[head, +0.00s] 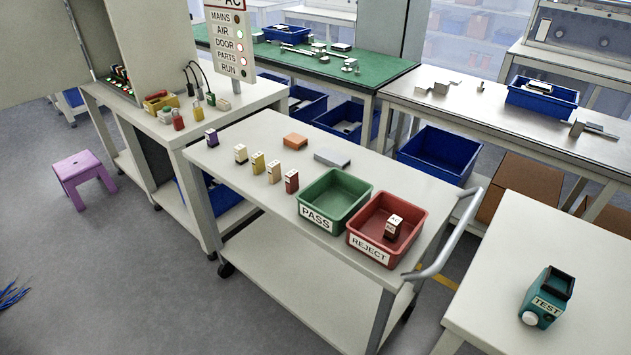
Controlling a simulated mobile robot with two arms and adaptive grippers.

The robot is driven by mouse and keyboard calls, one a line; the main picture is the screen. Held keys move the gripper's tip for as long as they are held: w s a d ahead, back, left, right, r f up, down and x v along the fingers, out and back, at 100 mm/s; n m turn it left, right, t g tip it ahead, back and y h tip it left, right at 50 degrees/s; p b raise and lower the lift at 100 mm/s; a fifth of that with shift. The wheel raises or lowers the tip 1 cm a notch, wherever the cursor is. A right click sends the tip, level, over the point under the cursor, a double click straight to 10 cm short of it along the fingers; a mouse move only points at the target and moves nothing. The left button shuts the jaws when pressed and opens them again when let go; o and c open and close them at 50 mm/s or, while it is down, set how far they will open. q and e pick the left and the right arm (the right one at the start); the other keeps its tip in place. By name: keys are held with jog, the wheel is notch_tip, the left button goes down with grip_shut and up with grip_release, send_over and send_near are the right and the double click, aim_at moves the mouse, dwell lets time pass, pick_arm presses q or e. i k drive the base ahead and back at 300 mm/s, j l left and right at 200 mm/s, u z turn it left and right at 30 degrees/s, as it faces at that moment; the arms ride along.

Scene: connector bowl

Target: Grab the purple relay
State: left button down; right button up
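The purple relay (211,138) stands upright on the white cart top (235,135), near the cart's far left end in the head view. It is a small block with a pale top. It stands apart from the row of other relays to its right. Nothing touches or covers it. Neither of my grippers shows in the head view.
A white relay (240,153), a yellow one (257,163), a tan one (273,171) and a dark red one (291,181) stand in a row. A green PASS bin (316,217) and a red REJECT bin (369,245) holding a relay sit right. A white bench (262,92) adjoins the left.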

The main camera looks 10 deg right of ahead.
aim_at(212, 138)
jog(key=i+j+z, duration=0.3)
jog(key=i, duration=0.15)
jog(key=i+j+z, duration=0.35)
jog(key=i, duration=0.15)
